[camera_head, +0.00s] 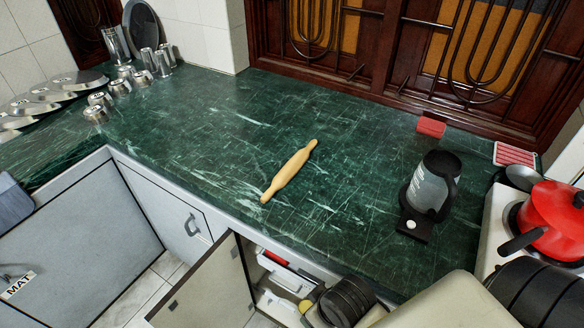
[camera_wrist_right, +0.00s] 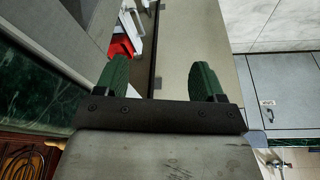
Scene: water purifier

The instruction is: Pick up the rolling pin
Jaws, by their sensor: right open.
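A light wooden rolling pin (camera_head: 289,171) lies diagonally on the green marble counter (camera_head: 215,150), near the middle of the head view. Nothing touches it. My right gripper (camera_wrist_right: 159,82) shows in the right wrist view with its two green-padded fingers wide apart and nothing between them. The fingers of my right gripper cannot be made out in the head view. My left gripper is in neither view.
A kettle (camera_head: 433,185) stands on a black base right of the pin. A red pot (camera_head: 553,218) sits at the far right. Steel cups (camera_head: 97,107) and plates stand at the left. A cabinet door (camera_head: 208,287) hangs open below the counter. The counter around the pin is clear.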

